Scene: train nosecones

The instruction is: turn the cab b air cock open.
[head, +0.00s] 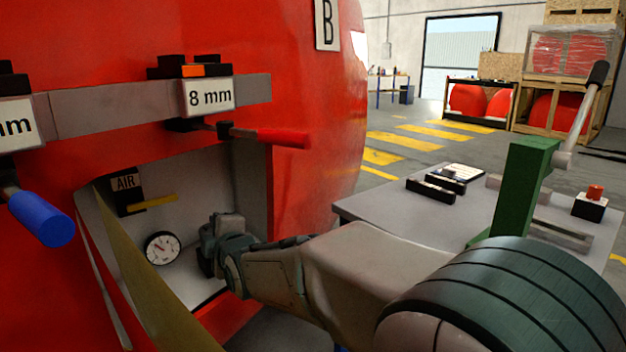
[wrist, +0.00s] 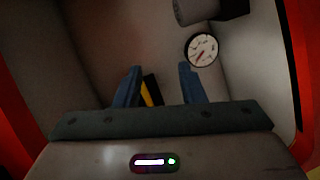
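The cab B air cock's yellow handle (head: 153,202) sticks out sideways to the right from a black block beside the AIR label (head: 125,182), inside the recess in the red nosecone (head: 300,190). In the wrist view the yellow handle (wrist: 151,92) shows between my fingers, nearer the left one, partly hidden by the gripper body. My gripper (head: 212,242) is inside the recess, to the right of and lower than the handle in the head view. In the wrist view my gripper (wrist: 160,72) has its fingers apart. I cannot tell whether they touch the handle.
A round gauge (head: 162,248) sits on the recess wall left of my gripper; it also shows in the wrist view (wrist: 201,50). A red-handled part (head: 272,136) juts out above the recess, and a blue handle (head: 42,217) at left. A grey bench (head: 385,215) stands at right.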

